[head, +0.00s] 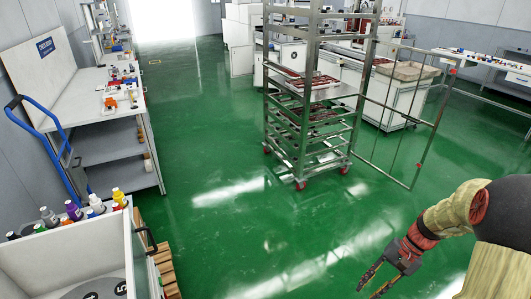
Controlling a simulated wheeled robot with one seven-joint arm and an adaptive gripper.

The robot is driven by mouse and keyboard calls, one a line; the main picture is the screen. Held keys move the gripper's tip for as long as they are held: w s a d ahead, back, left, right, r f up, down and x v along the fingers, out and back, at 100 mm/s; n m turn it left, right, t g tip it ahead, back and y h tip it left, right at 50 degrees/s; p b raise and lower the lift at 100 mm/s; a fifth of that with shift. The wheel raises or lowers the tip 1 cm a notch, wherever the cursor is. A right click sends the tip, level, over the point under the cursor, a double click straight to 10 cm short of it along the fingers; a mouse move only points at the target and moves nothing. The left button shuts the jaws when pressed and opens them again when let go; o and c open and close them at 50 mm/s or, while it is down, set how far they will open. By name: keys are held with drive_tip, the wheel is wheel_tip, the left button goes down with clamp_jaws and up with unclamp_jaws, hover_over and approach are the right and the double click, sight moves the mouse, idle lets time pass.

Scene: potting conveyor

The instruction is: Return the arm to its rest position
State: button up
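My gripper (381,278) is at the lower right of the head view, at the end of my arm (450,215), over the green floor. Its two dark fingers point down and to the left, with a gap between them. I see nothing held between the fingers. The arm comes in from the right edge, bent, and touches nothing that I can see.
A white workbench (110,135) with a blue-handled cart (50,140) is at left. Bottles (48,216) line a white bin (65,250) at lower left. The middle floor (200,150) is clear.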

drive_tip(key=s+a+r+n+t+h+p, duration=0.15)
drive_tip(key=a+r, duration=0.25)
drive_tip(key=r, duration=0.4)
drive_tip(key=s+a+r+n+t+h, duration=0.1)
drive_tip(key=s+a+r+n+h, duration=0.2)
drive_tip(key=r, duration=0.5)
drive_tip(key=s+a+r+n+t+h+p, duration=0.1)
drive_tip(key=s+a+r+n+t, duration=0.2)
drive_tip(key=s+a+r+t, duration=0.2)
drive_tip(key=s+a+r, duration=0.2)
drive_tip(key=s+r, duration=0.2)
drive_tip(key=r, duration=0.2)
drive_tip(key=shift+s+n, duration=0.15)
drive_tip(key=shift+n, duration=0.2)
drive_tip(key=shift+h, duration=0.25)
